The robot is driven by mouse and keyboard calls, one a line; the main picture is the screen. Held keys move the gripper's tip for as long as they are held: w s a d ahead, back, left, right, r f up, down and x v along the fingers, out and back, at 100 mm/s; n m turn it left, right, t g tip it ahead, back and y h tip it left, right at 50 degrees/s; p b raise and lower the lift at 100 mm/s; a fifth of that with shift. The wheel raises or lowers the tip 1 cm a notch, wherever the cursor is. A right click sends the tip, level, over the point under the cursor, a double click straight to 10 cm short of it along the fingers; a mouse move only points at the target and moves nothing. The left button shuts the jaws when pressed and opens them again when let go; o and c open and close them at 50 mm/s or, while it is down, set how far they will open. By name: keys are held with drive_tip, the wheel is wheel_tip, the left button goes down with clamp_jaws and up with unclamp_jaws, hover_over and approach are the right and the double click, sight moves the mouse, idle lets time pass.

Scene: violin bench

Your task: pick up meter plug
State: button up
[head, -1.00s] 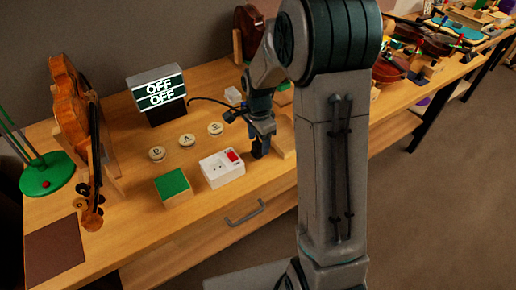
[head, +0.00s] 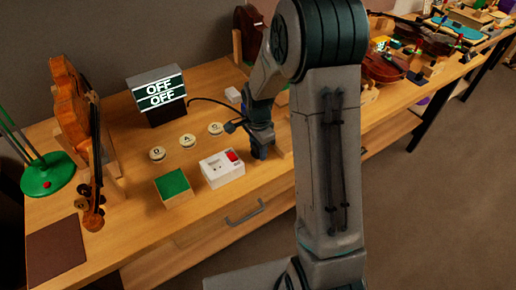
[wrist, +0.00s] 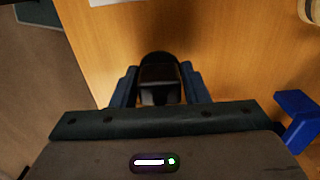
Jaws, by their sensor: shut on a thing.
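The meter plug (wrist: 160,72) is a dark, rounded block in the wrist view, between the two blue fingers of my gripper (wrist: 158,92). The fingers are shut on it. In the head view my gripper (head: 262,152) points down at the bench, just right of a white socket box (head: 222,170) with a red switch. The plug cannot be made out there, and I cannot tell whether it touches the bench. The meter (head: 158,97) is a dark box reading OFF twice. A black cable (head: 207,101) runs from it toward my gripper and passes behind my arm.
Several round lettered discs (head: 187,141) lie left of my gripper. A green-topped block (head: 173,184) sits left of the socket box. A violin (head: 75,110) stands at the left, near a green round base (head: 48,176).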

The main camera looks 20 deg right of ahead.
drive_tip(key=shift+r, duration=0.4)
drive_tip(key=r, duration=0.2)
drive_tip(key=r+b, duration=0.1)
drive_tip(key=shift+d+r, duration=0.3)
drive_tip(key=s+d+r+b, duration=0.1)
drive_tip(key=s+d+r, duration=0.4)
drive_tip(key=d, duration=0.5)
drive_tip(key=shift+r, duration=0.8)
